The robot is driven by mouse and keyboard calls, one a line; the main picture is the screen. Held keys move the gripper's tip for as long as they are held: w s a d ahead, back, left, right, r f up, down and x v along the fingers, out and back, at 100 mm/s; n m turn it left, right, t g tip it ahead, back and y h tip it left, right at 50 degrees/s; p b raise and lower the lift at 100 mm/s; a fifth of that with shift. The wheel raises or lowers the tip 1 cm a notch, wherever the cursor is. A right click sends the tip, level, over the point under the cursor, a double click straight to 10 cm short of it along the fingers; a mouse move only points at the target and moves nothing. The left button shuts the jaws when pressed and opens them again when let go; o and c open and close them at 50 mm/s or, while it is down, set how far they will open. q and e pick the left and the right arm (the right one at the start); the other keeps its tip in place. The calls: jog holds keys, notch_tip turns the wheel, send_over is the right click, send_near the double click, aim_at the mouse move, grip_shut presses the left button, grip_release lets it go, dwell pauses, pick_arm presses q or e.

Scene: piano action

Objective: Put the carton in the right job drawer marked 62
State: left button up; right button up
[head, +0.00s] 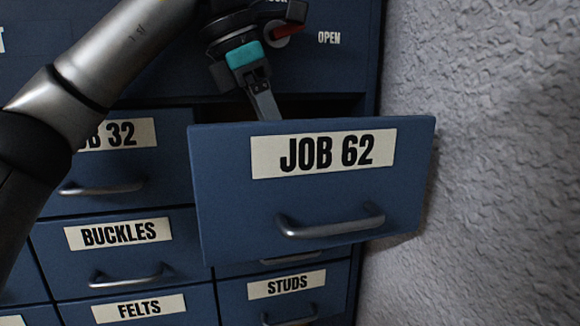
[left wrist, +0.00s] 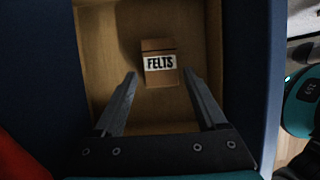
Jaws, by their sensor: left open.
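The drawer marked JOB 62 (head: 228,215) is pulled out, and its front faces me in the head view. In the left wrist view its brown inside (left wrist: 105,55) shows from above. A small brown carton (left wrist: 160,76) with a FELTS label lies on the drawer's floor. My left gripper (head: 264,104) reaches down behind the drawer front. In the left wrist view its fingers (left wrist: 160,82) are spread, with the tips to either side of the carton and a gap at both sides. The carton is hidden in the head view.
Shut drawers marked JOB 32 (head: 135,132), BUCKLES (head: 75,257), FELTS (head: 165,307) and STUDS (head: 242,290) lie around and below. A red lever (head: 289,30) sits by the word OPEN above. A rough grey wall (head: 490,160) stands close on the right.

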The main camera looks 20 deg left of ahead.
pick_arm(q)
jog(key=v, duration=0.6)
jog(key=shift+r+p, duration=0.4)
jog(key=shift+p, duration=0.05)
jog(key=shift+s+a, duration=0.1)
dwell(0.7)
